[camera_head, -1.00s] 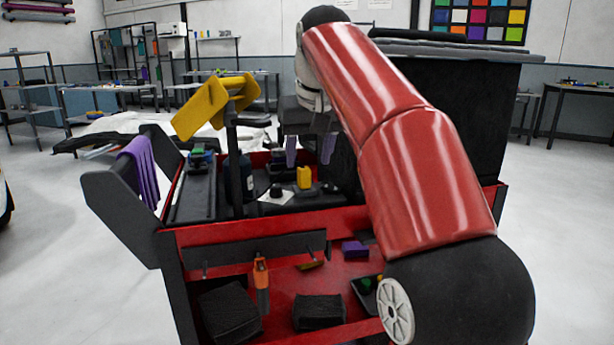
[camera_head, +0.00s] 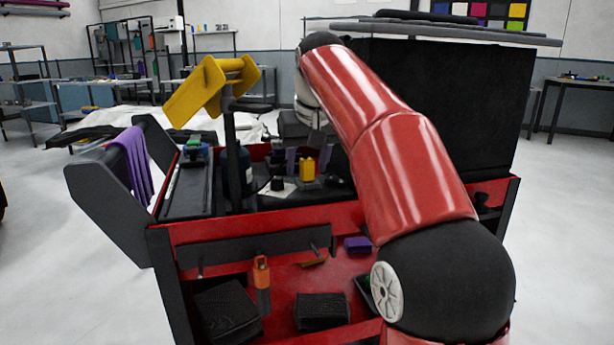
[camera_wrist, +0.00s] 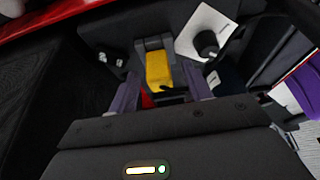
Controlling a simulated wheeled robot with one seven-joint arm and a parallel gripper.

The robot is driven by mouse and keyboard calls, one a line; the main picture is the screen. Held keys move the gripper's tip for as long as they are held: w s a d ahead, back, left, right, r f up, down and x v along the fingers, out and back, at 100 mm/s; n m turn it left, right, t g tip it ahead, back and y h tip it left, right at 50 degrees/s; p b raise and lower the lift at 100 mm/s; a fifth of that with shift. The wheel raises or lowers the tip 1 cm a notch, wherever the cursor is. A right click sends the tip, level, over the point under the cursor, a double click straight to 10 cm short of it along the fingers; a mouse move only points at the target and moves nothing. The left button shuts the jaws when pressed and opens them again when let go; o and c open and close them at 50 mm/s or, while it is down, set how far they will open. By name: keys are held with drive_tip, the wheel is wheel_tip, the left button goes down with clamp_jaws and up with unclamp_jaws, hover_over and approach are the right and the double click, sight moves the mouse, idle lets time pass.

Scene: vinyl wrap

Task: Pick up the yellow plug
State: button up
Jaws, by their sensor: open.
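The yellow plug (camera_head: 307,169) is a small yellow block standing on the cart's dark top tray. In the wrist view the plug (camera_wrist: 158,70) sits upright against a grey block, ahead of my gripper and lined up between its fingers. My gripper (camera_head: 308,160) has two purple fingers, spread apart. In the wrist view my gripper (camera_wrist: 161,88) is open and empty, with one finger to each side of the plug's line. I cannot tell exactly how far the fingertips are from the plug. My arm hides part of the cart's right side.
A black round knob on a white card (camera_wrist: 207,38) lies close beside the plug. A yellow bracket on a dark post (camera_head: 212,88) rises left of the gripper. A purple cloth (camera_head: 133,160) hangs at the cart's left. A tall black panel (camera_head: 455,110) stands right.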

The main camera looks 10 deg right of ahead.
sight(305, 158)
drive_tip(key=shift+w+f, duration=0.15)
drive_tip(key=shift+f, duration=0.3)
drive_tip(key=shift+r, duration=0.1)
drive_tip(key=c, duration=1)
drive_tip(key=shift+r, duration=0.1)
wheel_tip(305, 158, up, 10)
drive_tip(key=p, duration=0.5)
drive_tip(key=shift+a, duration=0.1)
